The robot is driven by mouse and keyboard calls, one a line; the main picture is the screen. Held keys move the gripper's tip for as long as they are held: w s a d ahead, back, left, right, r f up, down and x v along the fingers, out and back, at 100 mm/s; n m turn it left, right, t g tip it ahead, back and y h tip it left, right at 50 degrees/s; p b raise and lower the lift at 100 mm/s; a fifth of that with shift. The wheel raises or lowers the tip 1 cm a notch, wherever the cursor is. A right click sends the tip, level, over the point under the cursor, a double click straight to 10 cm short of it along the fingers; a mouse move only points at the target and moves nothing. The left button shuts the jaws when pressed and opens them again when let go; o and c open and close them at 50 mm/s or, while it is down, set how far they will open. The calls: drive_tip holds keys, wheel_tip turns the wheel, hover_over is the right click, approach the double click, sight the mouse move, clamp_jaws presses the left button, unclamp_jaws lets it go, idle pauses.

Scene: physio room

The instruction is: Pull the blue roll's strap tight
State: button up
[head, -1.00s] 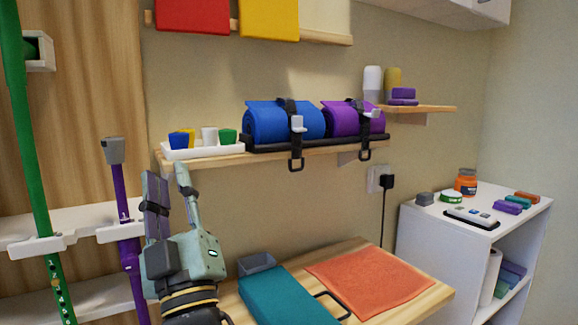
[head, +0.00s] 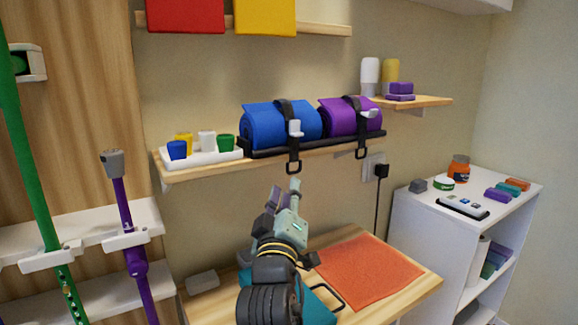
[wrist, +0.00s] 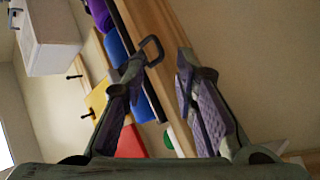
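The blue roll (head: 262,127) lies in a black tray on the wall shelf. Its black strap (head: 293,154) runs over it, through a pale buckle (head: 295,128), and hangs past the shelf edge. A black pull ring (head: 293,172) ends the strap. My gripper (head: 285,193) points up just below the ring. In the wrist view my gripper (wrist: 160,66) is open and empty. A ring (wrist: 158,60) shows near and beyond the fingertips, slightly nearer the left finger. The blue roll (wrist: 116,46) is partly hidden behind that finger.
The purple roll (head: 333,118) with a similar hanging strap is to the right. A white tray of cups (head: 205,158) stands left on the shelf (head: 185,174). Below is a wooden table with an orange towel (head: 370,273). A white cabinet (head: 430,235) stands at right.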

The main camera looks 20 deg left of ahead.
sight(294, 159)
drive_tip(key=p+x, duration=0.1)
drive_tip(key=x, duration=0.4)
drive_tip(key=shift+c, duration=0.5)
drive_tip(key=shift+a, duration=0.1)
clamp_jaws()
drive_tip(key=shift+f, duration=0.1)
